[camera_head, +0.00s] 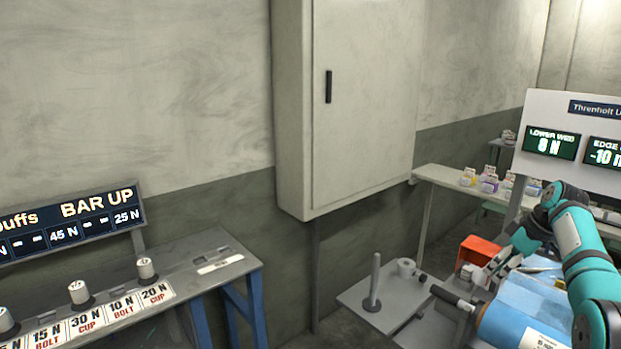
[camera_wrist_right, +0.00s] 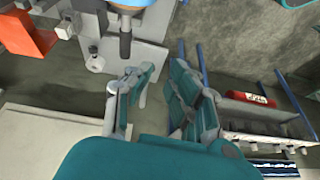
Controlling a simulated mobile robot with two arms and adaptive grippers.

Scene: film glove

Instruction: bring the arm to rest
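My right arm comes in from the right side of the head view. My right gripper (camera_head: 497,262) is above the right workbench, near the orange bin and the blue roll. In the right wrist view the two fingers of my right gripper (camera_wrist_right: 158,92) stand apart with nothing held between them. Grey floor shows through the gap. My left arm and gripper are not in the head view.
A blue roll (camera_head: 530,318) with a dark handle (camera_head: 452,298) lies at lower right, beside an orange bin (camera_head: 479,250). A low stand with a post (camera_head: 374,285) is left of it. A wall cabinet (camera_head: 362,100) hangs mid-view. A bench (camera_head: 205,262) with weights stands left.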

